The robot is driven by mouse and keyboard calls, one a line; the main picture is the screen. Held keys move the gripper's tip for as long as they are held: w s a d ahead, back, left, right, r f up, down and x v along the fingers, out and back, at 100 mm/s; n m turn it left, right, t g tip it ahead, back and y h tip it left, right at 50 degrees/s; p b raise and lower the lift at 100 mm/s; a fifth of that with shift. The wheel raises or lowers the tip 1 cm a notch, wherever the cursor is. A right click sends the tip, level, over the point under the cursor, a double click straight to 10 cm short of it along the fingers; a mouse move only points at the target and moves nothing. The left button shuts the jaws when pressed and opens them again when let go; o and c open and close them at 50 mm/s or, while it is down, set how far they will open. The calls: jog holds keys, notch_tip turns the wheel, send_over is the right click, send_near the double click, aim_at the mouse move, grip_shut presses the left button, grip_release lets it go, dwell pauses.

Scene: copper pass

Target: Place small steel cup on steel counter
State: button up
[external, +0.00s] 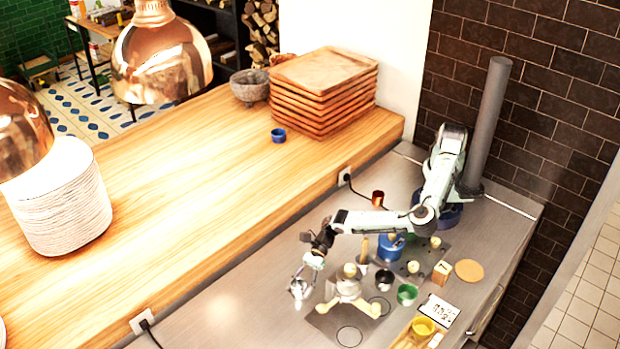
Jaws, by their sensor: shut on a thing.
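My gripper (303,276) is at the left end of my arm, over the steel counter (235,300). It is shut on the small steel cup (298,291), a shiny silver shape at the fingertips. The cup is small and partly covered by the fingers. I cannot tell whether it touches the counter or hangs just above it. The counter is grey metal and runs below the raised wooden pass, with a bare stretch to the left of the cup.
The wooden pass (200,190) edges the counter.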

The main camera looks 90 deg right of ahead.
aim_at(302, 282)
jog(key=shift+f, duration=0.2)
jog(key=o, duration=1.1)
jog(key=shift+c, duration=0.2)
jog(key=shift+r, duration=0.1)
jog(key=shift+s+d+r, duration=0.1)
jog(key=shift+d+r, duration=0.05)
jog(key=shift+d, duration=0.1)
jog(key=v, duration=0.7)
jog(key=shift+r, duration=0.1)
